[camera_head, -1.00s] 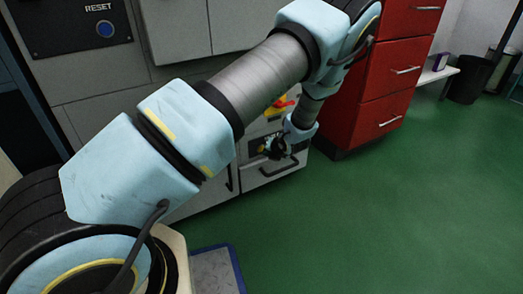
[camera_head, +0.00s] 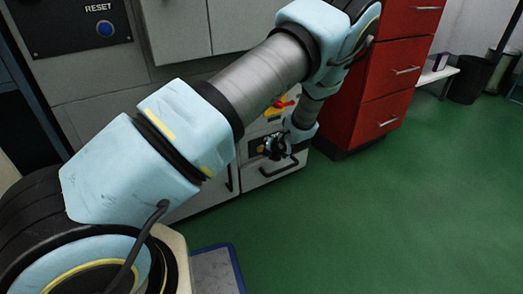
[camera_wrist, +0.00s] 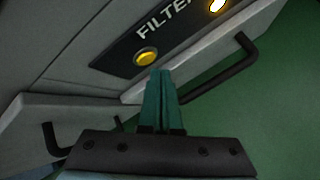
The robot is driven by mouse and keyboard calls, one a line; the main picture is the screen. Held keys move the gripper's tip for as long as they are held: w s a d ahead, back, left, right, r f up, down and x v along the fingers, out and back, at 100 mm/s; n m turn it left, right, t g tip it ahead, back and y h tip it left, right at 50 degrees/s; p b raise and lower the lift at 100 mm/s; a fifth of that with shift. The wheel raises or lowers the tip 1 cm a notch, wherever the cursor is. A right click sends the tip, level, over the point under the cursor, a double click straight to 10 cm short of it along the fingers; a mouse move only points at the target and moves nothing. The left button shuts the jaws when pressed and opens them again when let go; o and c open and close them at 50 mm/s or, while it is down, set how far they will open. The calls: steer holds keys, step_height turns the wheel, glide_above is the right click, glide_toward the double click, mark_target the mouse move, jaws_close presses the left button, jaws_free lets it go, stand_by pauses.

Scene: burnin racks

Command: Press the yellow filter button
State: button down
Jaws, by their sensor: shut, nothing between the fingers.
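The yellow filter button (camera_wrist: 146,56) is a round yellow button in a dark ring. It sits on a black panel marked FILTER (camera_wrist: 165,25) in the wrist view. My gripper (camera_wrist: 162,73) has its two green fingers together and empty. In the picture the fingertips are just below and right of the button; I cannot tell how far they stand from the panel. In the head view my gripper (camera_head: 274,151) is low at the front of the grey cabinet, beside the small panel.
A lit lamp (camera_wrist: 217,5) is right of the FILTER label. A black bar handle (camera_wrist: 225,72) stands out close to the right of my fingers. A red-and-yellow switch (camera_head: 280,106) is above my gripper. A red drawer cabinet (camera_head: 385,75) stands to the right. Green floor (camera_head: 400,220) is clear.

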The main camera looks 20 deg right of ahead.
stand_by(0.7)
steer(key=shift+w+a, duration=0.1)
steer(key=shift+w, duration=0.3)
steer(key=shift+w+a, duration=0.1)
steer(key=shift+w, duration=0.3)
stand_by(0.5)
steer(key=shift+s, duration=0.1)
stand_by(0.3)
steer(key=shift+s+d, duration=0.2)
steer(key=shift+s, duration=0.5)
steer(key=shift+s, duration=0.1)
steer(key=s, duration=0.2)
steer(key=s+d+p, duration=0.1)
steer(key=s, duration=0.1)
steer(key=shift+s, duration=0.35)
stand_by(0.5)
